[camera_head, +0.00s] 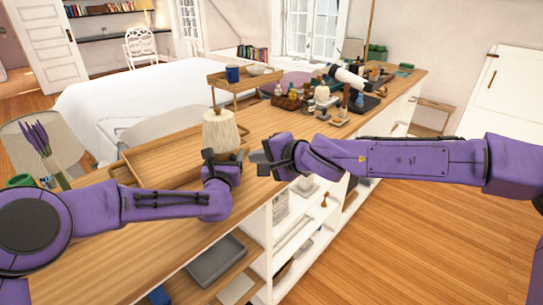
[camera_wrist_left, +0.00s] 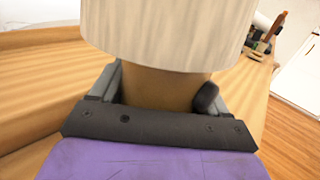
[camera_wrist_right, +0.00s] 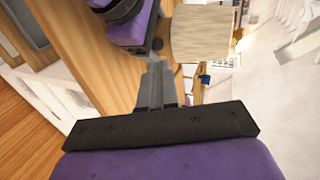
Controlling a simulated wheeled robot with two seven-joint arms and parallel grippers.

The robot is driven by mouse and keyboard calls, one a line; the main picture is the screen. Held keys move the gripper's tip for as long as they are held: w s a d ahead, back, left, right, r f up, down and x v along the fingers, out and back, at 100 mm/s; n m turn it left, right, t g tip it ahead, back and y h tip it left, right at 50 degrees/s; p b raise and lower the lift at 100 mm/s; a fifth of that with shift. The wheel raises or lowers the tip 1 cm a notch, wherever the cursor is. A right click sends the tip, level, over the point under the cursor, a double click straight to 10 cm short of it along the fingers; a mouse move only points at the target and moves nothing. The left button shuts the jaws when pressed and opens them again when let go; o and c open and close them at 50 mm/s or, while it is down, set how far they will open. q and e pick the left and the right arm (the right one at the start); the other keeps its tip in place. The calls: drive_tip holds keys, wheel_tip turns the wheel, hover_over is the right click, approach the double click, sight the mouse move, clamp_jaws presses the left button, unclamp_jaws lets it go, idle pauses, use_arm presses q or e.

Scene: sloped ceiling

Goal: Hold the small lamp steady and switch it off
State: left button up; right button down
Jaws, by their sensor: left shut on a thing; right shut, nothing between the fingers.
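The small lamp has a pale, ribbed shade (camera_head: 220,131) and stands on the wooden counter. In the left wrist view its tan base (camera_wrist_left: 165,88) shows below the shade (camera_wrist_left: 168,30). My left gripper (camera_head: 222,158) is shut on this base, under the shade. A dark rounded piece (camera_wrist_left: 206,97) shows at the base's right side; I cannot tell whether it is a switch or a finger part. My right gripper (camera_head: 263,158) is shut and empty, to the right of the lamp and apart from it. In the right wrist view its fingers (camera_wrist_right: 155,85) point toward the lamp shade (camera_wrist_right: 200,35).
A wooden tray (camera_head: 150,160) lies left of the lamp. A small raised stand (camera_head: 235,84) with a blue mug (camera_head: 232,73) is behind it. Bottles and other small things crowd the counter farther back. Open shelves lie below the counter's front edge.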

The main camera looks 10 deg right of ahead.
use_arm(q)
drive_tip(key=shift+a, duration=0.1)
use_arm(e)
drive_tip(key=v, duration=0.5)
drive_tip(key=shift+s, duration=0.1)
use_arm(q)
drive_tip(key=o, duration=1.3)
drive_tip(key=shift+w+a+f, duration=0.1)
drive_tip(key=v, duration=1.2)
